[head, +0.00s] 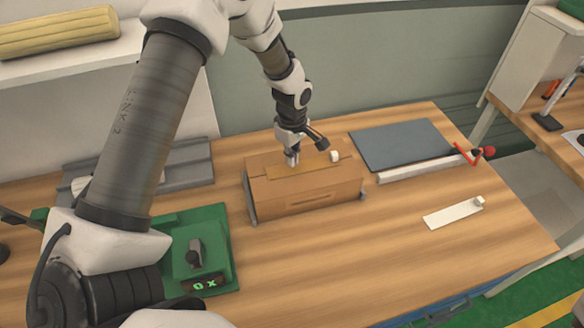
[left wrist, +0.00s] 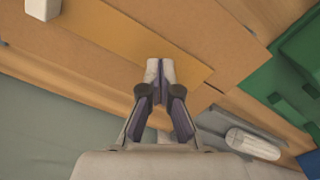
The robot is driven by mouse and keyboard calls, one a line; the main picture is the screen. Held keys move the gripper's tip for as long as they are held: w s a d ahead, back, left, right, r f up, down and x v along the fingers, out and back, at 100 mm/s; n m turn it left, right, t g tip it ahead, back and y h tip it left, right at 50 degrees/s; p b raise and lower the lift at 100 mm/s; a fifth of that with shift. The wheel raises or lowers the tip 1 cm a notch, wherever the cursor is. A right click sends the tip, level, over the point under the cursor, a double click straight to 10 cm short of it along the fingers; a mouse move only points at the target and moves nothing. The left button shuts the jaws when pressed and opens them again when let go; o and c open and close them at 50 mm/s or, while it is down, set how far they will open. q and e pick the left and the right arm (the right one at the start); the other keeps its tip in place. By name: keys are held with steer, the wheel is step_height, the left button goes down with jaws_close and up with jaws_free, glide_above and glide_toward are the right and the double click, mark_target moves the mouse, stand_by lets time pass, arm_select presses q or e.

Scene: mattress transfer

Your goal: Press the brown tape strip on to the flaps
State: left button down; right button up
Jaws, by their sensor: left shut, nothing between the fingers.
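A closed brown cardboard box (head: 312,194) stands on the wooden table. A flat brown tape strip (head: 318,177) lies along its top flaps, and it also shows in the left wrist view (left wrist: 125,42). My left gripper (head: 292,162) is shut and empty, pointing down at the strip near its left part. In the left wrist view its fingertips (left wrist: 160,72) overlap the strip's edge; I cannot tell whether they touch it. A small white block (head: 334,156) sits on the box top towards the back right. My right gripper is not in view.
A grey-blue panel (head: 400,145) lies right of the box, with a long white bar (head: 425,167) before it. A white strip (head: 453,213) lies further right. A green fixture (head: 190,255) stands at front left, and grey metal parts (head: 180,165) lie behind. The table's front right is clear.

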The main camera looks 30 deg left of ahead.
arm_select(q)
steer(key=shift+f+b, duration=0.55)
steer(key=shift+f, duration=0.55)
stand_by(0.6)
stand_by(0.6)
step_height(320, 180, up, 7)
steer(key=p, duration=0.6)
steer(key=shift+r, duration=0.1)
stand_by(0.4)
